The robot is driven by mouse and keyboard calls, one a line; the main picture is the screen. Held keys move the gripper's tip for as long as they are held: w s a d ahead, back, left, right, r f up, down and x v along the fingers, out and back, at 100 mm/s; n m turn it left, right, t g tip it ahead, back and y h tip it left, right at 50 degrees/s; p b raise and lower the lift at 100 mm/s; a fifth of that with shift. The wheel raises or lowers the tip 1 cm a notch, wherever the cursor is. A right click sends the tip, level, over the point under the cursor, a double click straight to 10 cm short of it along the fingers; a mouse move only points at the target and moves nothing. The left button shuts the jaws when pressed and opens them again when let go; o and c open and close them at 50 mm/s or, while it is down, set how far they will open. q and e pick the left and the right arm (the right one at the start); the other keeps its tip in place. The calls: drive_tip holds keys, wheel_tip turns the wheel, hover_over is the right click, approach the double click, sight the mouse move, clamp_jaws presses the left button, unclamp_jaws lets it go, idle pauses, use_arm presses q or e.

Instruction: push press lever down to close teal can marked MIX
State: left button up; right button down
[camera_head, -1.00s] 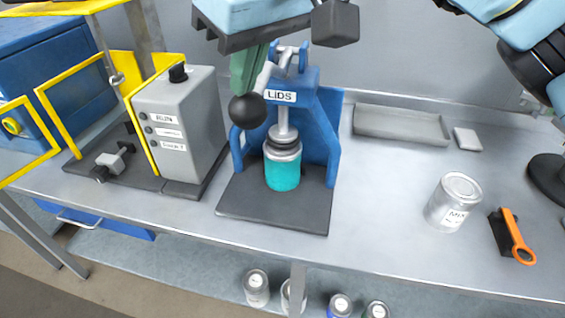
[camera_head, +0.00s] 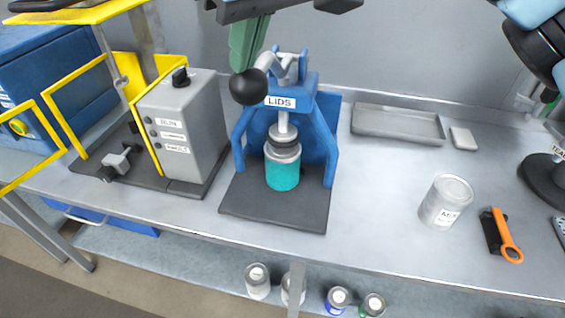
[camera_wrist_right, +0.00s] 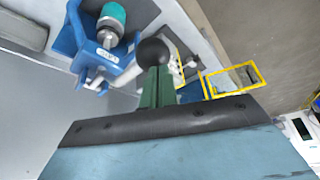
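The teal can (camera_head: 283,174) stands upright on the blue press (camera_head: 322,130) marked LIDS, under its plunger (camera_head: 283,138). The can also shows in the wrist view (camera_wrist_right: 114,12). Its top looks grey; I cannot tell how the lid sits, and no MIX label shows on it. The press lever (camera_head: 272,64) ends in a black ball knob (camera_head: 249,87), raised beside the sign. My right gripper (camera_head: 246,62) has its green fingers together, with their tips at the knob from above. The wrist view shows the knob (camera_wrist_right: 152,52) just beyond the fingertips, not between them. My left gripper is out of view.
A silver can (camera_head: 445,201) with a label stands to the right, beside an orange-and-black tool (camera_head: 502,236). A grey tray (camera_head: 398,124) lies at the back. A grey control box (camera_head: 182,125) and a yellow frame (camera_head: 62,117) stand left of the press.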

drive_tip(key=shift+w+d+r+p, duration=0.1)
drive_tip(key=shift+w+r+p, duration=0.05)
drive_tip(key=shift+r+p, duration=0.45)
drive_tip(key=shift+w+r+p, duration=0.1)
drive_tip(key=shift+r+p, duration=0.25)
drive_tip(key=shift+r, duration=0.4)
drive_tip(key=shift+w+d+r+p, duration=0.1)
drive_tip(key=shift+w+r+p, duration=0.15)
drive_tip(key=shift+r+p, duration=0.4)
drive_tip(key=shift+w+d+r+p, duration=0.1)
drive_tip(key=shift+w+r+p, duration=0.1)
drive_tip(key=shift+r+p, duration=0.45)
drive_tip(key=shift+w+r+p, duration=0.25)
drive_tip(key=shift+r+p, duration=0.25)
drive_tip(key=shift+r, duration=0.2)
wheel_tip(320, 180, up, 7)
drive_tip(key=p, duration=0.5)
drive_tip(key=shift+p, duration=0.3)
drive_tip(key=shift+f, duration=0.1)
